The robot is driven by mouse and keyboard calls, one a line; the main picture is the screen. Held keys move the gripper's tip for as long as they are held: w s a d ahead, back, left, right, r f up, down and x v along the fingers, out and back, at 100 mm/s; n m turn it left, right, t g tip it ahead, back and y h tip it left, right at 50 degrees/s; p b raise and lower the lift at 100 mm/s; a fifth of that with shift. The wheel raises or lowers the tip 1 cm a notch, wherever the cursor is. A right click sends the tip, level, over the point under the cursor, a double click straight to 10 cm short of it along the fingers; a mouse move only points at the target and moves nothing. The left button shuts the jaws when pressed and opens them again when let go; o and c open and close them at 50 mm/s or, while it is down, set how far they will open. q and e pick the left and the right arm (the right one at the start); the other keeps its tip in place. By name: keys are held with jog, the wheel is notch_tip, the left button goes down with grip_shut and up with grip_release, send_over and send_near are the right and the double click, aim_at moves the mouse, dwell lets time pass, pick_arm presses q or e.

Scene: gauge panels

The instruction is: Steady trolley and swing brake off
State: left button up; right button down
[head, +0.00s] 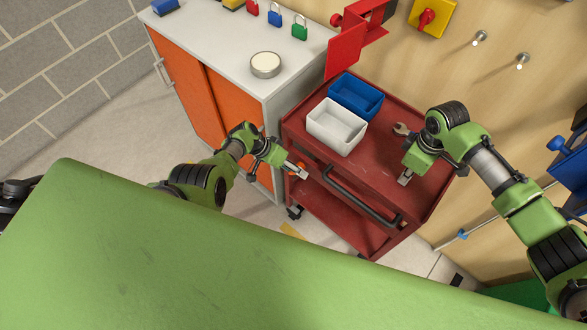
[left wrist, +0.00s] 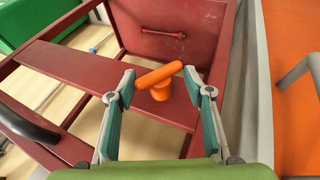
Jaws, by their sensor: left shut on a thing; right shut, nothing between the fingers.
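The dark red trolley (head: 372,168) stands at the centre of the head view, with a black push handle (head: 362,197) along its near edge. It also fills much of the left wrist view (left wrist: 100,78). The orange brake lever (left wrist: 160,78) is a short bar on a round post, slightly tilted, at the trolley's edge. My left gripper (left wrist: 161,88) is shut on it, one finger at each side; in the head view the gripper (head: 298,171) mostly hides it. My right gripper (head: 404,179) is shut and empty over the trolley top's right part; I cannot tell whether it touches.
A white bin (head: 337,128) and a blue bin (head: 356,96) sit on the trolley, with a wrench (head: 402,129) beside them. An orange-doored cabinet (head: 224,104) stands close at left. A wall panel with a red switch (head: 427,19) rises behind.

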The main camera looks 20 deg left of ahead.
dwell(0.3)
pick_arm(q)
jog(key=o, duration=1.1)
jog(key=shift+a, duration=0.1)
jog(key=shift+s+a+r, duration=0.1)
jog(key=shift+a+r, duration=0.15)
jog(key=shift+r, duration=0.15)
jog(key=v, duration=1.1)
